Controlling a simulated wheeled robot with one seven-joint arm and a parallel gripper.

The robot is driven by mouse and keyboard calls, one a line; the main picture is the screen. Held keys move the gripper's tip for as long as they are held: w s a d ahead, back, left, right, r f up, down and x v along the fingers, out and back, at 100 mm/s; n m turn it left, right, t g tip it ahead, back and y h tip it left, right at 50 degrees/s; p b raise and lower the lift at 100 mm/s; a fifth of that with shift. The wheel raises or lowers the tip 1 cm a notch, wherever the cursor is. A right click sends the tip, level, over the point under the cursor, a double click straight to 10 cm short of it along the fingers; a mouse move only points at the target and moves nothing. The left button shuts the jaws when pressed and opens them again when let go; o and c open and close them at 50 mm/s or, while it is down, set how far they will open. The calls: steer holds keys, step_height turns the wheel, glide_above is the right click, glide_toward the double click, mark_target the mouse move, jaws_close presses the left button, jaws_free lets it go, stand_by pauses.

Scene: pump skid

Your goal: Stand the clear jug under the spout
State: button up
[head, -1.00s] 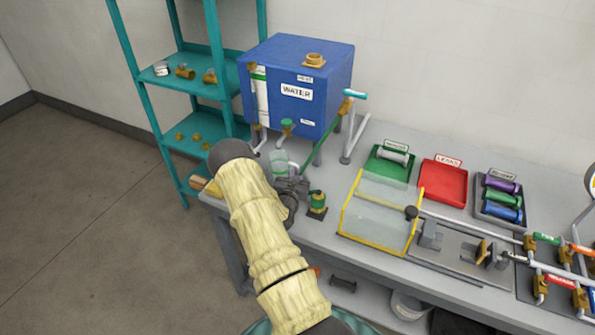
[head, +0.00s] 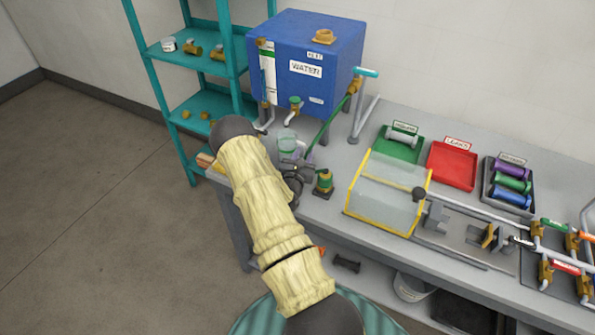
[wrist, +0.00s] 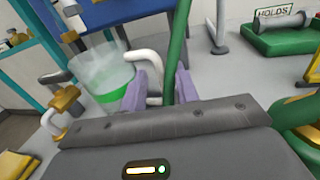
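The clear jug (head: 287,143) stands on the bench in front of the blue water tank. In the wrist view the jug (wrist: 100,75) looks upright, with a green band low down and a white handle (wrist: 148,62) on its right. My gripper (head: 298,160) is beside the jug on its handle side. In the wrist view my gripper's purple fingers (wrist: 160,88) are apart, with the handle between them and a gap at the right finger. A tap with a green top and pale spout (head: 291,115) is on the tank front, behind and above the jug.
The blue water tank (head: 303,70) stands on legs at the back. A green pipe (head: 325,128) slopes close to my gripper's right. A green and brass fitting (head: 323,183) stands right of my gripper. Teal shelves (head: 208,95) are at left; a yellow-framed clear guard (head: 387,195) is at right.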

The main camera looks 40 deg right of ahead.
steer(key=b+v, duration=0.2)
steer(key=v, duration=0.8)
steer(key=shift+s, duration=0.1)
